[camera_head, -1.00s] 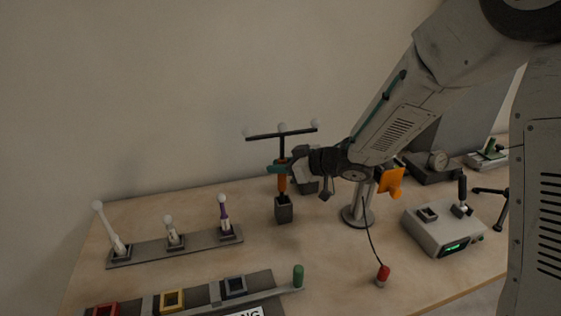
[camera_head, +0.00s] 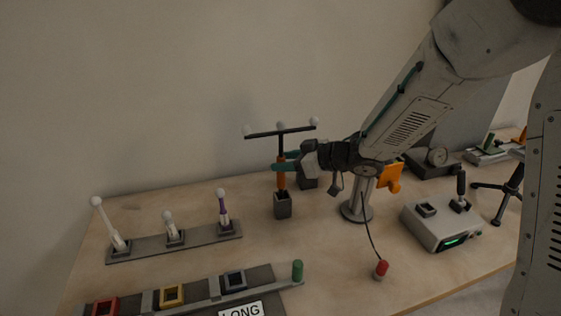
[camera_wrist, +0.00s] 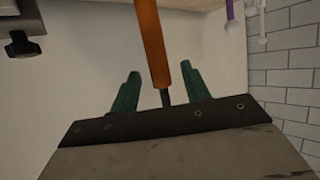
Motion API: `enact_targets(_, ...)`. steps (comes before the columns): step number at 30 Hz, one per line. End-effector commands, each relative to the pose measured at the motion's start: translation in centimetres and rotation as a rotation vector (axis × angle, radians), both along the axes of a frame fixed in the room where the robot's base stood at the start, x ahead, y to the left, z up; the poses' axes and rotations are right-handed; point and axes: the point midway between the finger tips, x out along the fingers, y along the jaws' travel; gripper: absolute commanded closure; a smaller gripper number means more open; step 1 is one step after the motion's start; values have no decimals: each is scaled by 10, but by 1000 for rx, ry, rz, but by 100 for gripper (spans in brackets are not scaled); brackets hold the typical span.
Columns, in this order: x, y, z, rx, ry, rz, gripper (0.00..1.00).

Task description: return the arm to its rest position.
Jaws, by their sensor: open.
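My gripper (camera_head: 284,161) is open, its two teal fingers spread at the upper part of an orange handle (camera_head: 281,178). The handle belongs to an upright T-shaped tool whose dark crossbar (camera_head: 281,131) carries white balls. The tool stands in a dark square holder (camera_head: 282,206). In the wrist view, the orange handle (camera_wrist: 151,42) runs between the two teal fingers of my gripper (camera_wrist: 161,75), with gaps visible on both sides. My arm reaches in from the upper right. Exact contact between fingers and handle cannot be told.
A round-based stand (camera_head: 356,211) with an orange part is beneath my forearm. A grey box (camera_head: 440,228) with a lever stands to the right. A rack (camera_head: 175,245) with white-tipped rods lies left. A strip of coloured square sockets (camera_head: 185,293) lies in front.

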Motion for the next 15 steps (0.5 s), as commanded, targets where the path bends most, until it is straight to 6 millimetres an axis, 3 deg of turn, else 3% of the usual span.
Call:
enact_targets(9, -20, -39, 19, 0, -2, -4, 53)
enact_targets(12, -18, -49, 28, -19, -21, -43, 53)
enact_targets(15, -6, -70, 49, -76, -70, -163, 53)
